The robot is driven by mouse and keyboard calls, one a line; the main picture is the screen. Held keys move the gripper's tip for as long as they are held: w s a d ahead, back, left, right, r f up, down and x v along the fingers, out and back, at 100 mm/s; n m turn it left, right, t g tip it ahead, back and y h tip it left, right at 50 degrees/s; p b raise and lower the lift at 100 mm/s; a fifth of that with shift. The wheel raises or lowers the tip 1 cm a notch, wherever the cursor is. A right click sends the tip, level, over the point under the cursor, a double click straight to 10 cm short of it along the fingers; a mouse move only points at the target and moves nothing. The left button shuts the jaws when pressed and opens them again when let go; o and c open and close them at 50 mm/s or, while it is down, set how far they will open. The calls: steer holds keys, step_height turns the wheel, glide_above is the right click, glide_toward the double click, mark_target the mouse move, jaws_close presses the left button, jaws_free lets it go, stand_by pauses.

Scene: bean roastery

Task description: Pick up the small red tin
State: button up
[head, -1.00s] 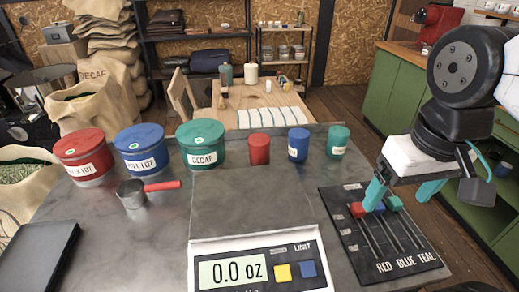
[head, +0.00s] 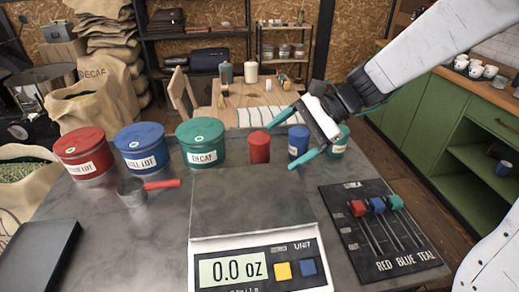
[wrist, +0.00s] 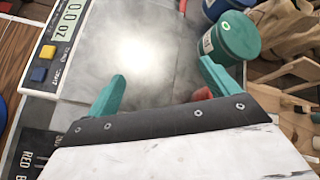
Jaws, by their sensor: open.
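The small red tin (head: 259,148) stands upright on the grey table, left of the small blue tin (head: 299,141) and the small teal tin (head: 339,141). My gripper (head: 280,148) is open and empty. Its teal fingers reach in from the right, with the tips apart, and appear close to the red tin in the head view; I cannot tell their exact height. In the wrist view my gripper (wrist: 161,70) shows bare table between its fingers. A sliver of the red tin (wrist: 202,93) shows beside the right finger, mostly hidden by the gripper body.
Large red (head: 84,155), blue (head: 142,150) and teal (head: 201,143) tins stand at left. A scoop (head: 133,192) with a red handle lies before them. A scale (head: 258,262) reads 0.0 oz. A slider panel (head: 385,235) lies at right. The table's middle is clear.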

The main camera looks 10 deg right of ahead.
mark_target(263, 137)
steer(key=w+f+m+t, duration=0.1)
steer(key=w+f+m, duration=0.2)
steer(key=w, duration=0.2)
steer(key=w+f+m+t+y, duration=0.1)
steer(key=w+f+m+t, duration=0.1)
steer(key=w+f+m, duration=0.1)
steer(key=w+d+f+m+t+y, duration=0.1)
steer(key=w+f+m, duration=0.1)
steer(key=w+m, duration=0.2)
steer(key=shift+w+f, duration=0.2)
steer(key=shift+w, duration=0.5)
steer(key=shift+w+f, duration=0.2)
steer(key=shift+w, duration=0.45)
steer(key=shift+w+f+m+t, duration=0.15)
steer(key=shift+w+m+t, duration=0.05)
steer(key=shift+m+t, duration=0.1)
steer(key=x, duration=0.7)
steer(key=shift+w+a, duration=0.3)
steer(key=shift+w, duration=0.05)
steer(key=shift+y, duration=0.3)
steer(key=c, duration=1.2)
